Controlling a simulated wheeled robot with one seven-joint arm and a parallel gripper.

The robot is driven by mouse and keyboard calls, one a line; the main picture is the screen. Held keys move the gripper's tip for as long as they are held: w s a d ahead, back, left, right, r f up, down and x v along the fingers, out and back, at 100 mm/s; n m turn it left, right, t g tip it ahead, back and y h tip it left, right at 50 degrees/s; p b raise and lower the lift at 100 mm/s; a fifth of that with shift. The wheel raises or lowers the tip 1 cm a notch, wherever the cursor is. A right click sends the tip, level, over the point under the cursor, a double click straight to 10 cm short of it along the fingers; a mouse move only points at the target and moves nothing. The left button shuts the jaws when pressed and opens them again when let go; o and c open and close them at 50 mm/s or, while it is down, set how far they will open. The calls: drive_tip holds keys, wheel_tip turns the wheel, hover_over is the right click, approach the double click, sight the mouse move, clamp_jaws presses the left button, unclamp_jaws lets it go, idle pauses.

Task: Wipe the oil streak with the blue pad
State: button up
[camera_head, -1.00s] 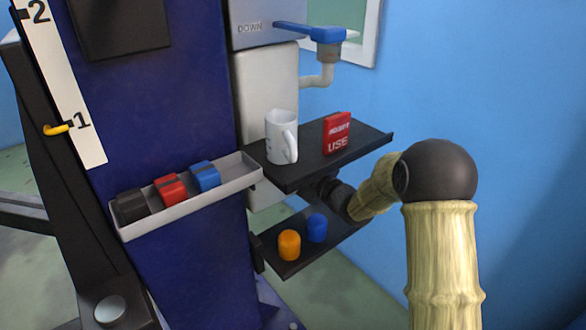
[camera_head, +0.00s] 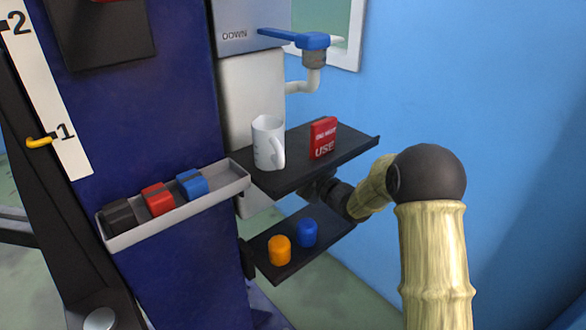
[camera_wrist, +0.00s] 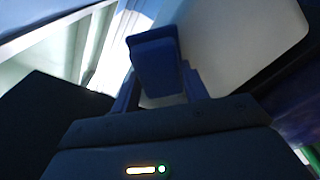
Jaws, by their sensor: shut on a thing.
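My gripper (camera_wrist: 160,90) shows in the wrist view, its two fingers shut on a dark blue block that looks like the blue pad (camera_wrist: 158,66). The pad is in front of the left part of a white rounded panel (camera_wrist: 245,35); I cannot tell if they touch. In the head view my arm reaches in behind the upper dark shelf (camera_head: 345,150), which hides the gripper and pad. I cannot make out an oil streak in either view.
Orange (camera_head: 280,250) and blue (camera_head: 306,233) cylinders stand on the lower shelf (camera_head: 295,262). A tray (camera_head: 185,211) holds black, red and blue blocks. A blue-handled tap (camera_head: 312,42) sits above.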

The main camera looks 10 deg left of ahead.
wheel_tip(320, 180, up, 2)
drive_tip(key=shift+a+r+p, duration=0.1)
drive_tip(key=shift+a+p, duration=0.05)
drive_tip(key=shift+p, duration=0.5)
drive_tip(key=shift+s+a+b, duration=0.8)
drive_tip(key=shift+s+a, duration=0.3)
drive_tip(key=shift+s, duration=0.25)
drive_tip(key=shift+s+a+b, duration=0.8)
drive_tip(key=shift+s+a, duration=0.2)
drive_tip(key=shift+s, duration=0.3)
